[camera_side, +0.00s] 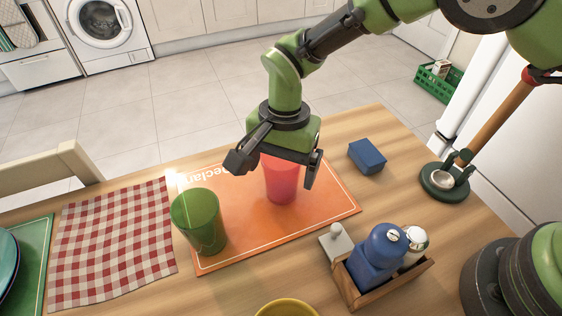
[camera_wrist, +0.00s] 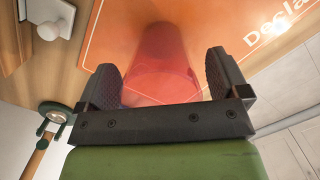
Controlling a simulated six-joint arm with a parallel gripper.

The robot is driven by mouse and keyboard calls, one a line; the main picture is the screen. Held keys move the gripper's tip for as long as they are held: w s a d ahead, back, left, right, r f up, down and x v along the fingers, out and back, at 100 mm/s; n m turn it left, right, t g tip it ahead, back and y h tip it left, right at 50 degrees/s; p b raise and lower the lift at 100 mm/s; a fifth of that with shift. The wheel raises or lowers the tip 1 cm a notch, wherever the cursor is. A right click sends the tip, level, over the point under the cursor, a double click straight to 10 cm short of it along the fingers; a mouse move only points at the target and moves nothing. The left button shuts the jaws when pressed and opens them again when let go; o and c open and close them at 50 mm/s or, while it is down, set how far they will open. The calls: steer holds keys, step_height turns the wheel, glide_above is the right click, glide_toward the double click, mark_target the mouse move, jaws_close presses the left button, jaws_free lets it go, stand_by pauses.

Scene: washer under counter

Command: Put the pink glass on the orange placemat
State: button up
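The pink glass (camera_side: 281,182) is see-through and stands upright on the orange placemat (camera_side: 235,240), toward its right half. My gripper (camera_side: 276,167) is above the glass, pointing down, its fingers spread on either side of the rim. In the side view there are gaps between the fingers and the glass. In the wrist view the glass (camera_wrist: 160,60) lies between the two dark fingers of my gripper (camera_wrist: 165,80), with the orange placemat (camera_wrist: 225,25) behind it. The gripper looks open and holds nothing.
A green glass (camera_side: 200,222) stands at the placemat's left edge. A checked cloth (camera_side: 110,240) lies further left. A blue sponge-like block (camera_side: 367,156) is at the right. A wooden caddy (camera_side: 385,285) with bottles and a yellow bowl (camera_side: 287,307) are in front.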

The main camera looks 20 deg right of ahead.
step_height(320, 180, up, 12)
steer(key=w+d, duration=0.1)
stand_by(0.5)
steer(key=shift+d+r, duration=0.1)
steer(key=shift+r, duration=0.1)
steer(key=s+d+r+n+t+y, duration=0.1)
steer(key=s+d+r+t, duration=0.1)
steer(key=d+r, duration=0.6)
steer(key=s+d+r+n+t, duration=0.2)
steer(key=s+d+r+t, duration=0.1)
steer(key=s+d+r, duration=0.5)
steer(key=s+d+f+n+t, duration=0.2)
steer(key=s+d+t, duration=0.1)
steer(key=s, duration=0.6)
steer(key=shift+d+f, duration=0.4)
steer(key=shift+d, duration=0.25)
